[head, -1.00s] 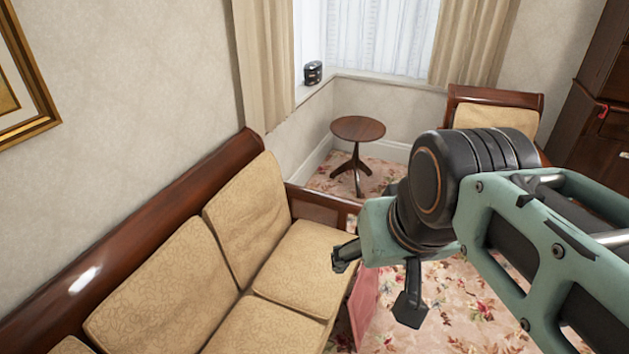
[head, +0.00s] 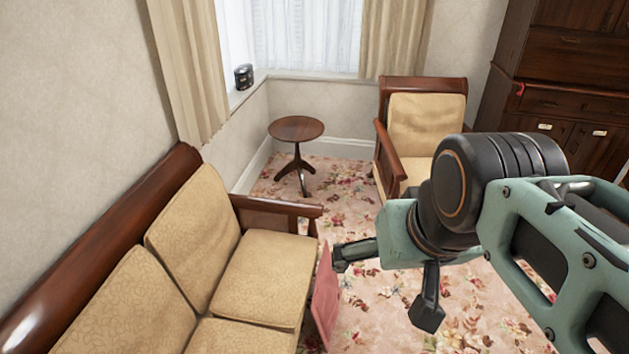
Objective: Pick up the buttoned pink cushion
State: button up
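A pink cushion (head: 325,298) stands on edge at the front of the sofa (head: 270,275), near its far end. No buttons can be made out on the side that shows. My gripper (head: 385,285) is open, its two dark fingers spread wide apart. The left finger's tip is close to the cushion's upper right edge in the picture; I cannot tell whether they touch. Nothing shows between the fingers.
A small round wooden table (head: 296,129) stands in the corner by the window. A wooden armchair (head: 425,120) is to its right, and a dark cabinet (head: 560,75) stands at the back right. The floral carpet (head: 375,310) is open beyond the sofa.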

aim_at(324, 305)
jog(key=i+l+u, duration=0.1)
jog(key=u, duration=0.3)
jog(key=i+l+u, duration=0.1)
jog(key=u, duration=0.25)
jog(key=i+l+u, duration=0.1)
jog(key=u, duration=0.3)
jog(key=i+l+u, duration=0.2)
jog(key=l, duration=0.2)
jog(key=l+u, duration=0.2)
jog(key=l, duration=0.2)
jog(key=i+l+u, duration=0.2)
jog(key=l, duration=0.55)
jog(key=l+u, duration=0.2)
jog(key=l, duration=2.1)
jog(key=i+u, duration=0.05)
